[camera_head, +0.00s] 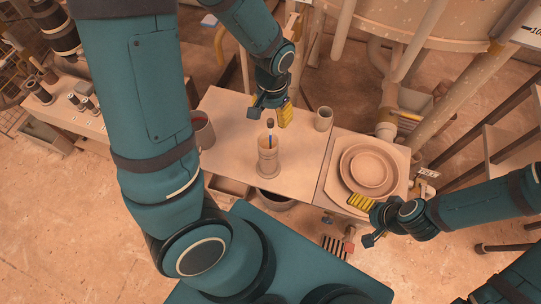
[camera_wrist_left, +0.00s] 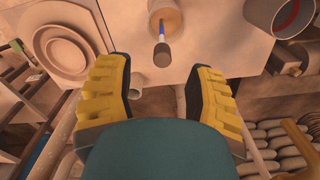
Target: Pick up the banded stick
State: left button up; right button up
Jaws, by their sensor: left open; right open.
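The banded stick (camera_head: 270,128) has a dark brown end and a blue and white band. It stands in a beige cylindrical holder (camera_head: 268,163) on the table, its lower part hidden inside. In the left wrist view the stick (camera_wrist_left: 162,45) shows ahead, between the directions of the two fingers, with its dark end towards me. My left gripper (camera_head: 271,108) is open and empty, just beyond the stick in the head view; the left wrist view shows its yellow-padded fingers (camera_wrist_left: 160,72) wide apart. My right gripper (camera_head: 367,220) is open and empty near the round dish.
A round beige dish (camera_head: 367,170) lies on a square board at the right. A small cup (camera_head: 323,119) stands right of the stick, and a grey cup with red inside (camera_head: 202,131) stands left. Bare tabletop (camera_head: 225,108) shows between them. Pipes and a large vessel stand behind.

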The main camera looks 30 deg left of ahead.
aim_at(271, 120)
pick_arm(q)
notch_tip(271, 120, down, 4)
jog(key=shift+s+a+f+b, duration=0.1)
jog(key=shift+a+b, duration=0.05)
jog(key=shift+b, duration=0.5)
grip_shut()
